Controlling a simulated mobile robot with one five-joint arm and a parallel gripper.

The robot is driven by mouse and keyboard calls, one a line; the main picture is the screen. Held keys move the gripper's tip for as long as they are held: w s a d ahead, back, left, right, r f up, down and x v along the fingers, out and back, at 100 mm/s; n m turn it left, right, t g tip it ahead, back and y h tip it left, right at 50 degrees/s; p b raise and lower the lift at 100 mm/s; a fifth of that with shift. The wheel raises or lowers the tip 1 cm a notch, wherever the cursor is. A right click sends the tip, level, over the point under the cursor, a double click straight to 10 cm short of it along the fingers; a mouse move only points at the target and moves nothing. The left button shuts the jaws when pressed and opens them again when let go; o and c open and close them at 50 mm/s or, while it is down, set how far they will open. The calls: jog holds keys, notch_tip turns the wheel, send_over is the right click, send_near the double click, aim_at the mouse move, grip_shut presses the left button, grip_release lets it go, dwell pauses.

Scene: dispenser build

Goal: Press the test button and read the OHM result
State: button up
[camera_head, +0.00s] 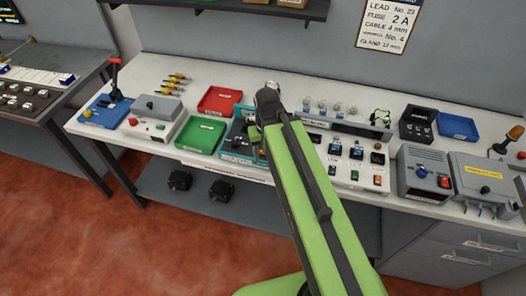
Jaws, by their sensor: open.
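My gripper (254,138) is at the far end of my green arm, low over the teal tray (236,152) at the middle of the bench. It is open, but its fingers are small and partly covered by my arm. No OHM reading or test button label is legible. Candidate devices are a grey box (425,172) with a blue knob and a red button at the right, and a small grey unit (157,112) with red and green buttons at the left. My gripper is apart from both.
A red tray (218,100) and a green tray (200,135) lie left of my arm. A panel with several switches (350,165) lies right of it. A grey box with a yellow label (485,178) stands at the far right. A wall sign (394,24) hangs behind.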

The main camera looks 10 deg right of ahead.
jog(key=shift+c, duration=0.4)
grip_shut()
jog(key=shift+a, duration=0.1)
dwell(1.1)
